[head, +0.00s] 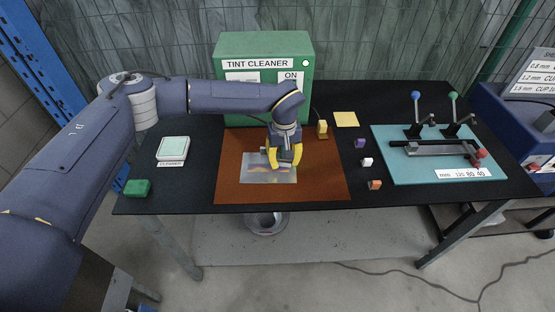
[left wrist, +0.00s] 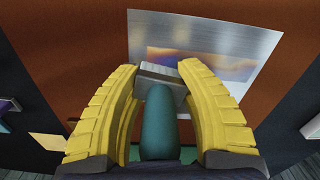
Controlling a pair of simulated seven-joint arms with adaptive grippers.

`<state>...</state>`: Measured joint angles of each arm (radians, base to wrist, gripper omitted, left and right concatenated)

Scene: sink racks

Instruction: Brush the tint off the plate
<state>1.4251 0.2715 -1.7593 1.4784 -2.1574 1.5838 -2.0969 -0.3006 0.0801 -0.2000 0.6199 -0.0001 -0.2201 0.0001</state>
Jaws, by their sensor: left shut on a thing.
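The plate (head: 258,177) is a flat silver sheet on a brown mat (head: 325,180). A yellow and purple tint patch shows on it in the left wrist view (left wrist: 210,66). My left gripper (head: 284,160) has yellow fingers and is over the plate's right part in the head view. It is shut on a brush with a teal handle (left wrist: 158,125) and a pale grey block-shaped head (left wrist: 160,74). My right gripper is not in view.
A green tint cleaner box (head: 262,45) with an ON label stands behind. A cleaner pad (head: 173,148) and green block (head: 137,188) are at left. A yellow sheet (head: 346,119), small cubes (head: 366,162) and a teal lever board (head: 410,175) are at right.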

